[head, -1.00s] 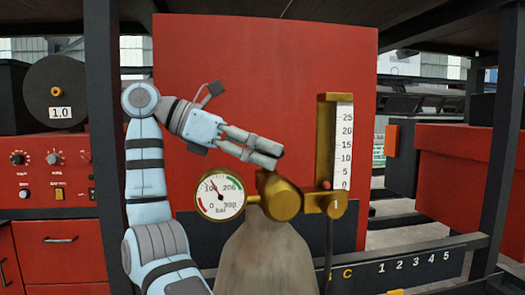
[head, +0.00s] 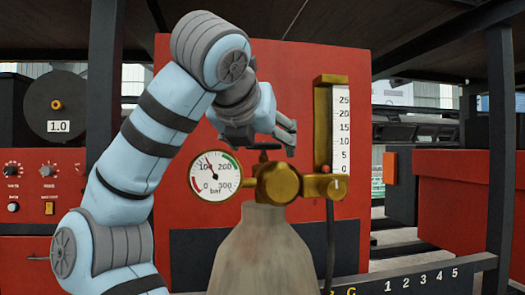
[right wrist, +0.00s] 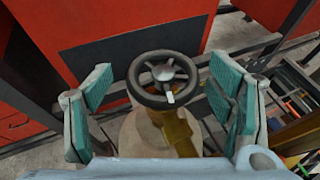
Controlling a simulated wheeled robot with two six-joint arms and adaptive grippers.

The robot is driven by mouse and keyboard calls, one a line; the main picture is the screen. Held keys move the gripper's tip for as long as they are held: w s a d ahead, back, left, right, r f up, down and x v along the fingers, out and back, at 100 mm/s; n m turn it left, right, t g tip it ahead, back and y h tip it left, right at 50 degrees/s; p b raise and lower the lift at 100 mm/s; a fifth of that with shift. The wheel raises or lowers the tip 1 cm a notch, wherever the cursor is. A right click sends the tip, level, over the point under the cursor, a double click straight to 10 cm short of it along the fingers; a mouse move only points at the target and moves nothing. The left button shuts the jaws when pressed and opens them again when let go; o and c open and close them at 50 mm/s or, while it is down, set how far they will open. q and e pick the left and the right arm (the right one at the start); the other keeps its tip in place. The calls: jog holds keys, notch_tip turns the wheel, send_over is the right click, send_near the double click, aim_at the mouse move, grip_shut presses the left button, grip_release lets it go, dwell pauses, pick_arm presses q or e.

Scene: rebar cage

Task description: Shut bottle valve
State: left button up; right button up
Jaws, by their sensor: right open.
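The gas bottle (head: 262,262) stands upright in the middle of the head view. Its brass valve body (head: 278,184) carries a small dark handwheel (head: 264,146) on top. In the right wrist view the round black handwheel (right wrist: 165,80) with a white mark lies centred between my fingers. My right gripper (head: 287,140) is open, pointing down just above the handwheel. In the right wrist view its teal-padded fingers (right wrist: 162,86) stand apart on either side of the wheel, not touching it. My left gripper is not in view.
A round pressure gauge (head: 214,176) sits left of the valve, its needle near 100. A flow meter (head: 340,128) rises close on the right, with a hose (head: 329,235) below it. A red panel (head: 205,45) stands behind. Dark posts and a shelf frame the sides.

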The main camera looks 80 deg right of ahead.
jog(key=shift+s+d+f, duration=0.2)
jog(key=shift+s+d, duration=0.05)
jog(key=shift+d, duration=0.15)
jog(key=shift+d+f, duration=0.1)
jog(key=shift+d, duration=0.15)
jog(key=shift+w, duration=0.1)
jog(key=c, duration=1.2)
jog(key=shift+o, duration=0.2)
